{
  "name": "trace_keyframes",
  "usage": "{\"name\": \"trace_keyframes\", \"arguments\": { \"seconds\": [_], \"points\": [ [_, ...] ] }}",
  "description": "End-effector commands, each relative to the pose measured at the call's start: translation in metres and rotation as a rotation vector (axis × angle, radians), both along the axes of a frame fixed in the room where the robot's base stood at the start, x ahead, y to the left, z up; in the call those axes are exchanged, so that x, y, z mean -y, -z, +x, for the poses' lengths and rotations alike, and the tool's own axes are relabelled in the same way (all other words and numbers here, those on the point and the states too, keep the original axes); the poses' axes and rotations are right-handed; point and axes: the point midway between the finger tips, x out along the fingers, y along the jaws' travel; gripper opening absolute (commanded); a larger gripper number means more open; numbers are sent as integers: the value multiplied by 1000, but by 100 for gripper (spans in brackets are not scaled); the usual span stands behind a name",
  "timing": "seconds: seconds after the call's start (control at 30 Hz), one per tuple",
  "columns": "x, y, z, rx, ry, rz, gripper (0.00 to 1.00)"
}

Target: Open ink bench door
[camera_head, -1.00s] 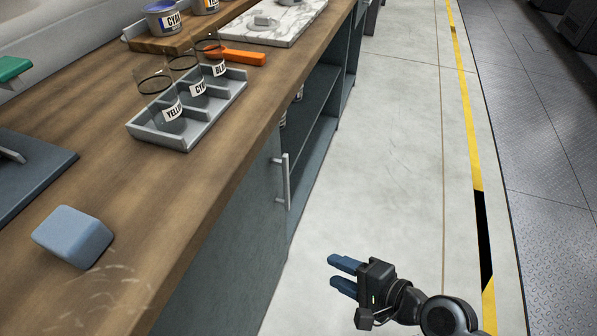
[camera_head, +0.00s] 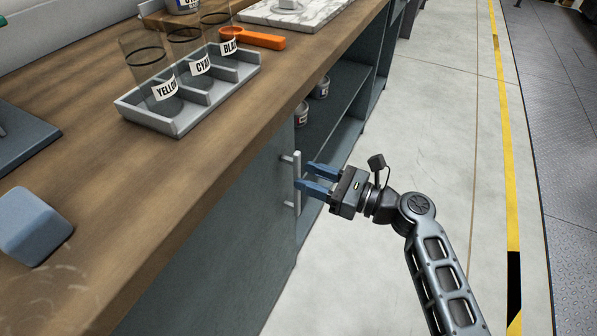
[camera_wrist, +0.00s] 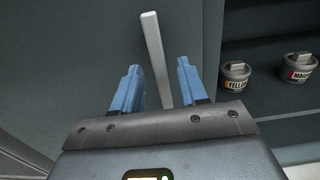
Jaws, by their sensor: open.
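The ink bench door (camera_head: 215,245) is a grey-blue panel under the wooden worktop, and it looks closed. Its upright pale metal handle (camera_head: 297,180) is near the door's right edge. My gripper (camera_head: 303,178) is open, its two blue fingers pointing at the handle from the right. In the wrist view the handle (camera_wrist: 154,60) rises between the two spread fingers (camera_wrist: 158,85), with a gap on both sides. The handle's lower end is hidden behind the gripper body there. I cannot tell whether a finger touches it.
Right of the door is an open shelf bay with ink pots, labelled yellow (camera_wrist: 235,76) and magenta (camera_wrist: 300,68). On the worktop (camera_head: 150,215) stand a grey tray (camera_head: 180,122) of glass cylinders, an orange tool (camera_head: 252,39) and a blue block (camera_head: 32,225). The floor (camera_head: 420,120) to the right is clear.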

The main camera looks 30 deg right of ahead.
Motion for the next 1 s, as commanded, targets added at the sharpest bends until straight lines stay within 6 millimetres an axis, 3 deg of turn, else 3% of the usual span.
{"name": "trace_keyframes", "arguments": {
  "seconds": [0.23,0.6,1.0],
  "points": [
    [-18,0,24,1,0,-2,43],
    [-21,0,29,0,2,-2,43],
    [-21,0,29,0,2,-2,4]
  ]
}}
